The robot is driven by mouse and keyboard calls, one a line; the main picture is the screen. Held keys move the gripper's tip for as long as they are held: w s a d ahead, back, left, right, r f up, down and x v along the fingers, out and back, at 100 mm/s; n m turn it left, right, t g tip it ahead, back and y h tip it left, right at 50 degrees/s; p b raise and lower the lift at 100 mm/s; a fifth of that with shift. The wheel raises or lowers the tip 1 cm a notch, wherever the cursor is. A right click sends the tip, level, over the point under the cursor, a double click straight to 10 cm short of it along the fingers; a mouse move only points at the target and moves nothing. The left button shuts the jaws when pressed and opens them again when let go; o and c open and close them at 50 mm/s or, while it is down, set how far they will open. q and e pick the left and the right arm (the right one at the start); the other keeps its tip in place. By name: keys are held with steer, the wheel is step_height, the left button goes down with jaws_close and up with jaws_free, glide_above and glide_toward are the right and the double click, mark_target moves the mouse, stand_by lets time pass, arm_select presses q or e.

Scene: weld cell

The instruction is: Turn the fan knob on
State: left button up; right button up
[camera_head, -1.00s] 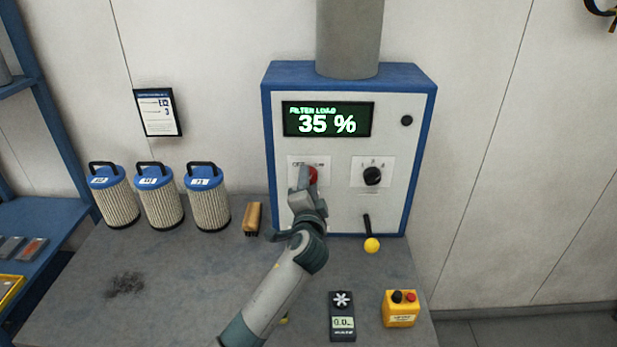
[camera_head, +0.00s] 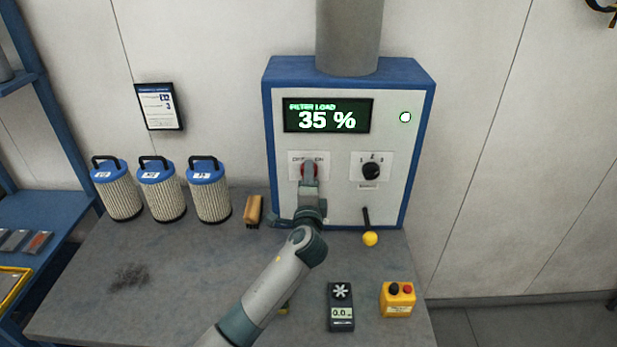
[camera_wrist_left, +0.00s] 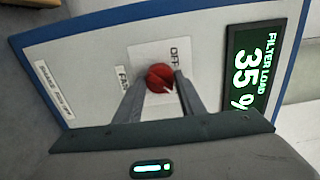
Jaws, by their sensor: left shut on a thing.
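The red fan knob (camera_head: 301,172) sits on the white front of the blue-edged control cabinet (camera_head: 431,150), under an OFF/ON label. In the left wrist view the red knob (camera_wrist_left: 160,78) lies between the two fingers, beside a plate reading OFF and FAN. My left gripper (camera_head: 309,170) is at the knob and shut on it, covering part of it in the head view. The round indicator (camera_head: 405,117) at the cabinet's upper right is lit bright white-green. The display (camera_head: 327,116) reads FILTER LOAD 35 %. My right gripper is not in view.
A black selector knob (camera_head: 371,171) is right of the fan knob, with a yellow-ended lever (camera_head: 370,239) below. A meter (camera_head: 341,306) and a yellow button box (camera_head: 398,299) stand on the bench. A brush (camera_head: 253,210) and filters (camera_head: 162,190) are at left.

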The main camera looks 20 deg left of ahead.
arm_select(q)
steer(key=o, duration=1)
steer(key=shift+o, duration=0.2)
steer(key=shift+s, duration=0.1)
steer(key=b+v, duration=0.6)
steer(key=v, duration=1.1)
steer(key=shift+s+d, duration=0.1)
steer(key=shift+s, duration=0.05)
